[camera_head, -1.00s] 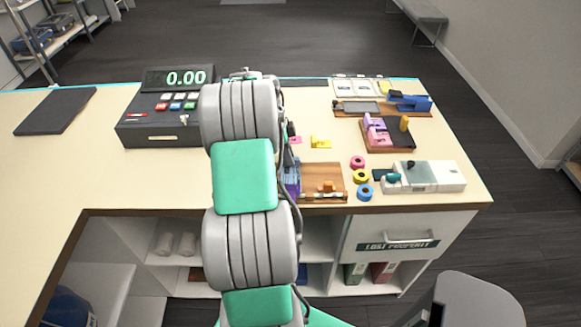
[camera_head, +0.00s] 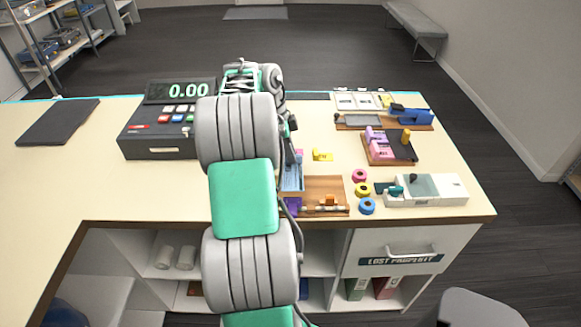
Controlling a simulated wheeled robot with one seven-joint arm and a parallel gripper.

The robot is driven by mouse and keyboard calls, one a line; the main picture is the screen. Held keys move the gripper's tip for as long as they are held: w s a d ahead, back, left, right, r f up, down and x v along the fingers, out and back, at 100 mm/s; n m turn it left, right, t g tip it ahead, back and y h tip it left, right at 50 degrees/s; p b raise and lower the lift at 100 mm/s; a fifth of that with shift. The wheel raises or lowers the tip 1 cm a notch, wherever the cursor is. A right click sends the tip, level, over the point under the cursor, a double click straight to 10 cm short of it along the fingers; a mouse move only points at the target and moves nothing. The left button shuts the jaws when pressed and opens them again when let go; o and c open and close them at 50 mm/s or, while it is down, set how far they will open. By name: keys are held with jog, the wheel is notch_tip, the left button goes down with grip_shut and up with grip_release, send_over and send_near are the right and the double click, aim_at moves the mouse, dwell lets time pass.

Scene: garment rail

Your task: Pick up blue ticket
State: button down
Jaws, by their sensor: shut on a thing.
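My gripper (camera_head: 248,80) is at the far end of my arm, over the counter beside the till. Its fingertips are hidden behind my own arm. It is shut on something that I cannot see. A yellow ticket (camera_head: 322,155) lies on the counter right of my arm.
The till (camera_head: 158,140) stands left of my arm, with a dark mat (camera_head: 58,122) further left. A wooden board (camera_head: 326,190), tape rolls (camera_head: 360,176), a stapler (camera_head: 410,115) and a white device (camera_head: 447,188) crowd the right side. The counter (camera_head: 95,185) is clear at front left.

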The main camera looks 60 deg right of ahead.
notch_tip(320, 180, up, 4)
jog(key=shift+r+p, duration=0.15)
jog(key=shift+p, duration=0.45)
notch_tip(320, 180, up, 4)
jog(key=p, duration=0.4)
jog(key=shift+r, duration=0.15)
